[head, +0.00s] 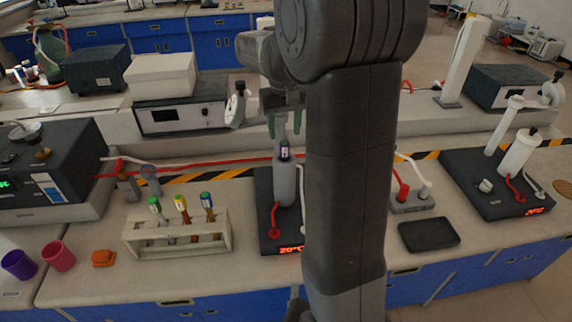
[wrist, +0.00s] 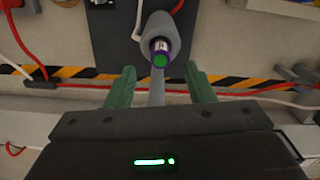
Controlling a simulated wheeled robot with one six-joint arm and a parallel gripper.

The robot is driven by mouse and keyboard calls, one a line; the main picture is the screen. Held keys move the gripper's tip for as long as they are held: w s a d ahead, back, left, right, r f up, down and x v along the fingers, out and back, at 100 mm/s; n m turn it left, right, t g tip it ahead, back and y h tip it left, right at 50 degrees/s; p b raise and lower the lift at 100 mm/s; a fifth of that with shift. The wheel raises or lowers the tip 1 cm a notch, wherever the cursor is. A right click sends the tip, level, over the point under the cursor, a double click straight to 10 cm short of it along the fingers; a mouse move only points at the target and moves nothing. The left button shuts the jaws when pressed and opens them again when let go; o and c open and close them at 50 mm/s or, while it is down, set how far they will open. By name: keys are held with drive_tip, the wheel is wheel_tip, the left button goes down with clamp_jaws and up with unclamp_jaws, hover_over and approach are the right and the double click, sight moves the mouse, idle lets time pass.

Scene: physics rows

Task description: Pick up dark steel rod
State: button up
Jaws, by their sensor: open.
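A rod with a green end and a purple-and-white band stands in the mouth of a grey cylinder; its top (wrist: 160,56) shows in the wrist view and also in the head view (head: 284,150). Most of its shaft is hidden inside the cylinder (head: 285,184), so I cannot tell whether it is dark steel. My gripper (head: 284,128) is open and empty above the cylinder. Its green fingers (wrist: 161,90) are spread, and the rod top appears between and beyond them in the wrist view. My arm covers part of the head view.
The cylinder stands on a dark heater block (head: 266,225) with a red display. A pale rack (head: 185,244) to the left holds rods with green, yellow and blue tops. Purple (head: 18,265) and pink (head: 59,256) cups stand far left. A black pad (head: 429,234) lies right.

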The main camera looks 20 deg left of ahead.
sight(284, 143)
drive_tip(key=shift+f+p, duration=0.6)
drive_tip(key=shift+f, duration=2.6)
drive_tip(key=shift+c, duration=0.2)
clamp_jaws()
